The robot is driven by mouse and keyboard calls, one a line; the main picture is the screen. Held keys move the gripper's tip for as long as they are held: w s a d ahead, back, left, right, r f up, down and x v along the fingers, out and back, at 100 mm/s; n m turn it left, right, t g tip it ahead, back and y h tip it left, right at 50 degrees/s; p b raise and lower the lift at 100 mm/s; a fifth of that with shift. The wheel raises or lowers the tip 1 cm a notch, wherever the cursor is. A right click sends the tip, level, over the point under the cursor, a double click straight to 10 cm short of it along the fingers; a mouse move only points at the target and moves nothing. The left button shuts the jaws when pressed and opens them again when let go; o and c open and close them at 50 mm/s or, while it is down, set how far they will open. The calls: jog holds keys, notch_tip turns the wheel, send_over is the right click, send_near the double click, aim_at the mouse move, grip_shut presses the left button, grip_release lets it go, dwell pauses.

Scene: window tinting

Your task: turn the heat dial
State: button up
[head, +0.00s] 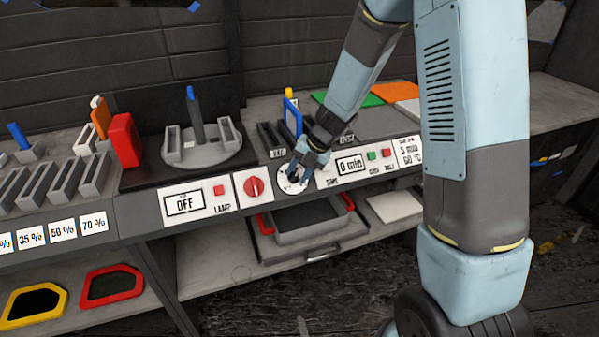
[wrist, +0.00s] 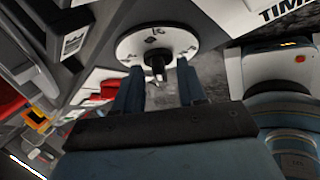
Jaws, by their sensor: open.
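A white round dial (head: 292,182) with dark marks around its face is set in the bench's front panel, left of the time display. It also shows in the wrist view (wrist: 178,40), with a small dark grip (wrist: 157,66) sticking out of its middle. I cannot read a heat label on it. My gripper (head: 301,170) is at this dial and partly covers it in the head view. In the wrist view my gripper (wrist: 159,80) is open, one finger on each side of the grip. Gaps seem to show between the fingers and the grip; contact is hard to tell.
A red rotary knob (head: 254,187) and a lamp switch panel (head: 197,200) reading OFF are left of the dial. The time display (head: 349,166) with green and red buttons is right of it. A grey tray (head: 312,222) with red handles sits on the shelf below.

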jog(key=shift+a+f, duration=0.1)
jog(key=c, duration=0.7)
jog(key=shift+o, duration=0.2)
jog(key=shift+m+y, duration=0.3)
jog(key=shift+m, duration=0.1)
jog(key=o, duration=0.7)
jog(key=shift+c, duration=0.2)
jog(key=v, duration=1.3)
jog(key=shift+d+r, duration=0.25)
jog(key=shift+d, duration=0.05)
jog(key=shift+s, duration=0.15)
